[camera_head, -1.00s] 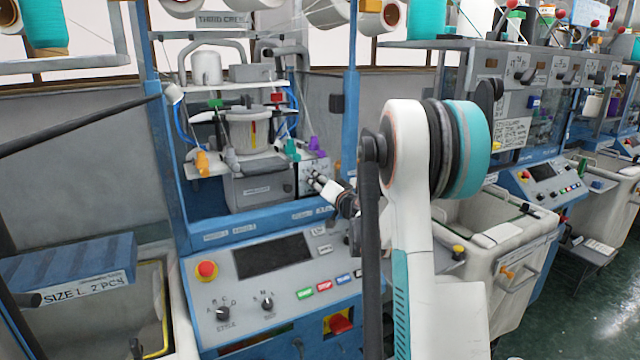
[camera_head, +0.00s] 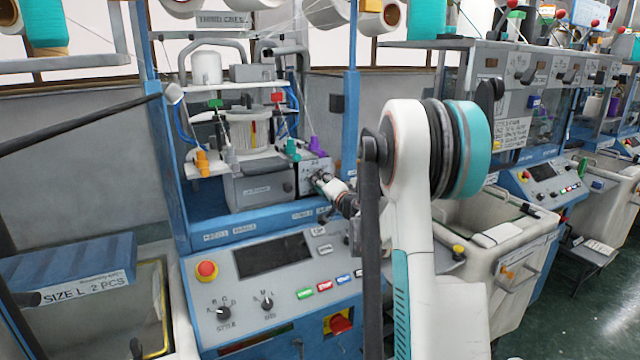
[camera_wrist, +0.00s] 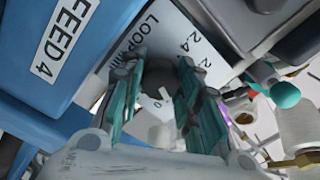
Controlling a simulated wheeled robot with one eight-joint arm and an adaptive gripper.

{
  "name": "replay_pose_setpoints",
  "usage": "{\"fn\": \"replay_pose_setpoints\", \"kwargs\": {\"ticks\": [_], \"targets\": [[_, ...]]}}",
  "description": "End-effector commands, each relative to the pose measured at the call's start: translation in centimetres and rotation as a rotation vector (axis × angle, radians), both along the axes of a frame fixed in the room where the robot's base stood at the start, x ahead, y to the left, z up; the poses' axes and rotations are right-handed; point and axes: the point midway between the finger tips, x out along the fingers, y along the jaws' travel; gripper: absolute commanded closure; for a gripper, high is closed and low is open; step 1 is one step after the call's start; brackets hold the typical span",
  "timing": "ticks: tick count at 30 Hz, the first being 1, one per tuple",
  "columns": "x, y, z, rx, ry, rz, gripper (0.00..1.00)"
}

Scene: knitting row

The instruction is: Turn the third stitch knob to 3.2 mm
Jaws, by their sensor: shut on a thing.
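A pale dial panel (camera_head: 308,170) sits at the right end of the knitting machine's grey carriage housing. In the wrist view the white plate (camera_wrist: 190,28) reads LOOP MM, with marks including 2.4 around a dark round knob (camera_wrist: 160,76). My gripper (camera_wrist: 162,105) has its two teal-and-grey fingers on either side of this knob, shut on it. In the head view my gripper (camera_head: 319,181) reaches the panel from the right. The fingers cover part of the scale, and I cannot read the knob's pointer or the 3.2 mark.
A blue FEED 4 block (camera_wrist: 62,40) is close by on the left in the wrist view. Purple (camera_head: 315,144) and teal (camera_head: 292,148) cones stand just above the panel. A blue frame post (camera_head: 349,120) rises beside my arm. The control console (camera_head: 270,285) lies below.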

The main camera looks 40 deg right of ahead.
Motion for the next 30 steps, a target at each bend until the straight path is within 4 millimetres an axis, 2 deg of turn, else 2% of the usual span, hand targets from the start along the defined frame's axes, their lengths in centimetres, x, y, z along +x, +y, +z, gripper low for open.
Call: {"fn": "replay_pose_setpoints", "kwargs": {"ticks": [21, 30], "targets": [[-0.04, -0.03, -0.07, 0.650, -0.157, -0.001, 0.94], [-0.04, -0.04, -0.08, 0.856, -0.206, -0.001, 0.94]]}}
